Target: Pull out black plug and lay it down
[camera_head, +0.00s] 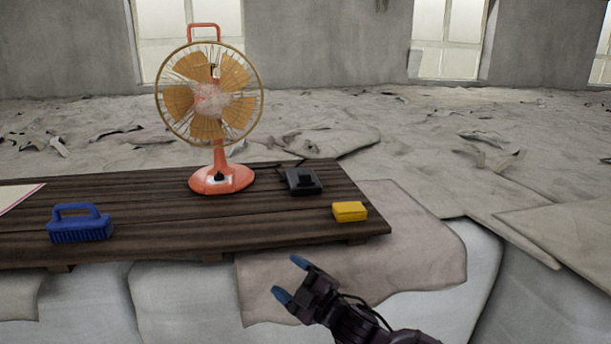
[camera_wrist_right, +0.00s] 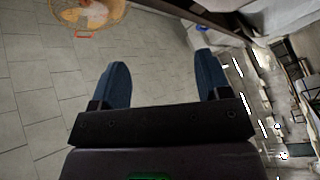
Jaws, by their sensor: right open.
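A black plug with a socket block (camera_head: 301,180) sits on the dark wooden table (camera_head: 150,218), right of the fan; where plug and block part is too small to tell. A dark cord runs from it toward the back. My right gripper (camera_head: 288,278) is open and empty, in front of the table's near edge and below the block. Its two blue fingertips stand apart in the right wrist view (camera_wrist_right: 160,80), with nothing between them. My left gripper is not in view.
An orange fan (camera_head: 219,180) stands left of the block. A yellow sponge-like block (camera_head: 349,211) lies near the table's right front corner. A blue brush (camera_head: 79,223) sits at the left front. The table's middle front is clear.

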